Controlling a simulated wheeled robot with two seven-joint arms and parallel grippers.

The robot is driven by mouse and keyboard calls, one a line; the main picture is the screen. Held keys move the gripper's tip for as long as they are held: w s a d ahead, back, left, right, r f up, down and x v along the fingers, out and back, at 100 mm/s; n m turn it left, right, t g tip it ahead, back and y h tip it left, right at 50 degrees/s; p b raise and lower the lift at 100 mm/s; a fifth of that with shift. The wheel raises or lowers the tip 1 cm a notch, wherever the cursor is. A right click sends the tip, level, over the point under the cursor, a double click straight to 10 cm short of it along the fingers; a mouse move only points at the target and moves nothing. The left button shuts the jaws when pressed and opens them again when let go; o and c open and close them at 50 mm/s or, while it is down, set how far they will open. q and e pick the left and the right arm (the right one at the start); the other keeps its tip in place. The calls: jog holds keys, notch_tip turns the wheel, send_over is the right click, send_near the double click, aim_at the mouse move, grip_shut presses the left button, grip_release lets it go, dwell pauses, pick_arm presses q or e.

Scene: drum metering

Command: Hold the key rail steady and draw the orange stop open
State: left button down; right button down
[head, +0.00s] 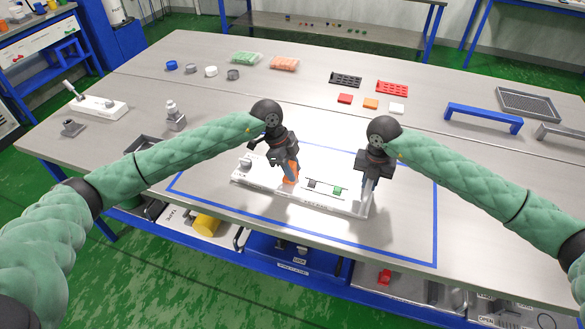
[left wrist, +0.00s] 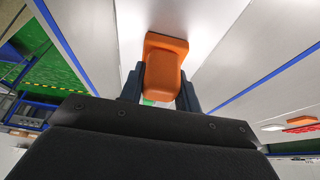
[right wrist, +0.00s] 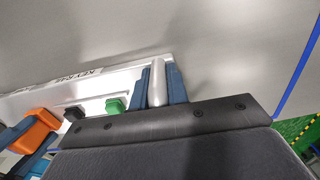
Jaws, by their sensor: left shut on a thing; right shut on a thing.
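The white key rail (head: 325,201) lies on the table inside a blue taped outline, with a grey knob at its left end. The orange stop (head: 290,175) stands on the rail, left of a black key (head: 313,184) and a green key (head: 338,190). My left gripper (head: 289,168) is shut on the orange stop; its fingers flank the stop in the left wrist view (left wrist: 162,75). My right gripper (head: 367,190) is shut on the rail's right end, an upright white part between its fingers in the right wrist view (right wrist: 157,85). The fingers hide part of both.
Behind the rail lie red, orange and white blocks (head: 370,103), with black and red trays (head: 392,89) farther back. A blue handle bar (head: 483,117) stands at the right. A grey fixture (head: 175,115) stands at the left.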

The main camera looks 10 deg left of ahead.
pick_arm(q)
jog(key=a, duration=0.2)
jog(key=w+a, duration=0.1)
jog(key=a, duration=0.4)
jog(key=shift+w+a, duration=0.15)
jog(key=shift+w, duration=0.1)
pick_arm(e)
jog(key=shift+d, duration=0.1)
pick_arm(q)
jog(key=c, duration=1)
grip_release()
jog(key=shift+r, duration=0.15)
jog(key=v, duration=1.1)
jog(key=shift+a+r, duration=0.2)
jog(key=shift+r, duration=0.1)
pick_arm(e)
jog(key=c, duration=1.3)
grip_release()
